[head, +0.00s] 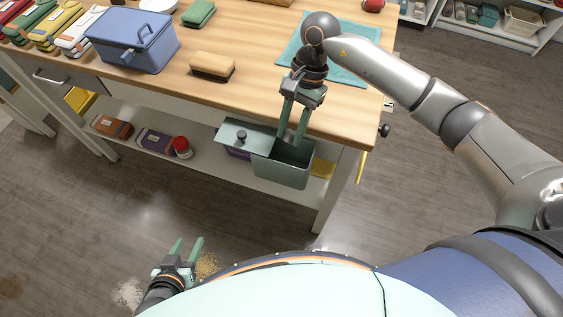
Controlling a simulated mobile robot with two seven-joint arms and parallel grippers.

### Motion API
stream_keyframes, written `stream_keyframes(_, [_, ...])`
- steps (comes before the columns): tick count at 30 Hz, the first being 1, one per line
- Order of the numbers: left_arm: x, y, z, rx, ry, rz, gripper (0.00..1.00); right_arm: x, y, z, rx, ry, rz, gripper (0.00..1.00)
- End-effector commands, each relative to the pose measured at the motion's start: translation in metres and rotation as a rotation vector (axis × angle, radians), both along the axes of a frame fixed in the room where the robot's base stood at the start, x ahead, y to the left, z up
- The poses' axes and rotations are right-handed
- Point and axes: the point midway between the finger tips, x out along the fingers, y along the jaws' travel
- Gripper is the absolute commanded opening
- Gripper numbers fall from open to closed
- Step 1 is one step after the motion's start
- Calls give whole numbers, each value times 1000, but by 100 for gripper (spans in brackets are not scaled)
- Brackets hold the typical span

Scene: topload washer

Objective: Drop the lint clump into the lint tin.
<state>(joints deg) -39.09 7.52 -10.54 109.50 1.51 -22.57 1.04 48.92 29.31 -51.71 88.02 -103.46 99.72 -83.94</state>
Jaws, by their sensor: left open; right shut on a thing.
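A grey-green open-topped box (284,173), which looks like the lint tin, stands at the lower shelf under the table's front edge. A flat grey-green lid (258,131) with a dark knob lies to the left of its opening. My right gripper (290,141) points down, its fingertips at the box's opening. My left gripper (188,242) is open and empty, low over the floor, well away from the box.
The wooden tabletop (240,97) overhangs the shelf. On it are a blue lidded box (135,42), a brush (212,66) and a teal cloth (340,67) under my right arm. A red-and-white jar (182,147) and packets stand on the shelf. Tan grains (207,266) lie on the floor.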

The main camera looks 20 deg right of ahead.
Motion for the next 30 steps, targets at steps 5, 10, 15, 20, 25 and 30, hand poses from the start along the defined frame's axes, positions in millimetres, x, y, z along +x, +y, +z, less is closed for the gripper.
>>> stream_keyframes(5, [2,0,2,-1,-5,0,50,0,0,0,1,-1,0,0])
stream_keyframes(10, [3,-1,2,-1,-6,0,50,0,0,0,1,-1,0,52])
stream_keyframes(15, [3,-1,3,-2,-7,0,50,0,0,0,1,-1,0,71])
stream_keyframes(20, [3,-1,3,-1,-7,0,50,0,0,0,1,-1,0,71])
stream_keyframes(25, [3,-1,1,-2,-8,0,50,2,-2,4,0,-3,-1,71])
stream_keyframes(30, [3,0,-5,-2,-8,0,50,10,-10,28,0,-7,-2,71])
